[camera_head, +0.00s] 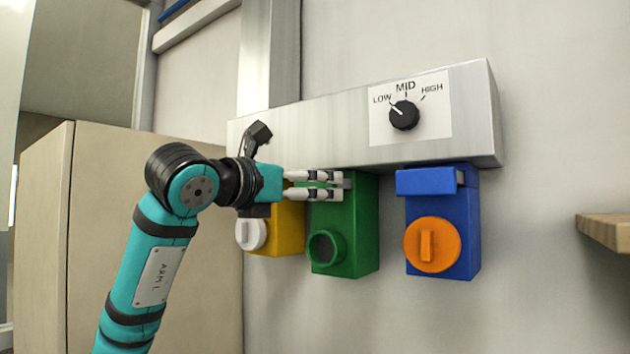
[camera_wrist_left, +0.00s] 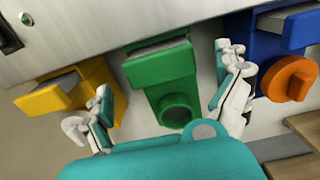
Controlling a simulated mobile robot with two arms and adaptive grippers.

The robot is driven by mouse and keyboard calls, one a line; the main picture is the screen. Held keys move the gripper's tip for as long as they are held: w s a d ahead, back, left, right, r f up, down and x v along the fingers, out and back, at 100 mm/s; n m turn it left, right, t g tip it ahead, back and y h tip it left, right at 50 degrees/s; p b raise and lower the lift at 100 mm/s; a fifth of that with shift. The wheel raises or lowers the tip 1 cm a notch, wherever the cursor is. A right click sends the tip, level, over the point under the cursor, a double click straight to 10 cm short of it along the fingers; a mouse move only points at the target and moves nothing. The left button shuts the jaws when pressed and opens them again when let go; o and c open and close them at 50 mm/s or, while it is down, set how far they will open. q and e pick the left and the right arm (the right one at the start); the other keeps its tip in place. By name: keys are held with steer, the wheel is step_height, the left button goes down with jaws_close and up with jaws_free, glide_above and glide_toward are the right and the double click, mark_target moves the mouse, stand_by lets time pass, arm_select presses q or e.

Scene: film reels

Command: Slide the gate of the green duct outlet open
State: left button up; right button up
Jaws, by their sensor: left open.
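The green duct outlet (camera_head: 362,235) hangs under the grey duct, with a round open port low on its front. Its gate (camera_wrist_left: 160,68) shows in the left wrist view as a protruding green block at the top of the outlet. In the head view my gripper largely hides that gate. My left gripper (camera_head: 342,186) is open, reaching in from the left at the height of the gate. In the left wrist view its fingers stand apart, one on each side of the green gate, and I cannot tell whether they touch it. My right gripper is not in view.
A yellow outlet (camera_head: 288,225) with a white cap is left of the green one. A blue outlet (camera_head: 455,225) with an orange cap is on the right. The grey duct (camera_head: 310,135) above carries a dial (camera_head: 404,115) pointing to LOW. A wooden shelf (camera_head: 606,230) juts in at right.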

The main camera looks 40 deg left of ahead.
arm_select(q)
steer(key=shift+w+a+p, duration=0.2)
steer(key=shift+w+p, duration=0.2)
steer(key=shift+w, duration=1.4)
steer(key=c, duration=1.6)
steer(key=s, duration=0.6)
steer(key=shift+s+d+b, duration=0.2)
steer(key=shift+d+b, duration=0.15)
steer(key=shift+b, duration=0.05)
steer(key=shift+w+f, duration=0.1)
steer(key=shift+w, duration=0.1)
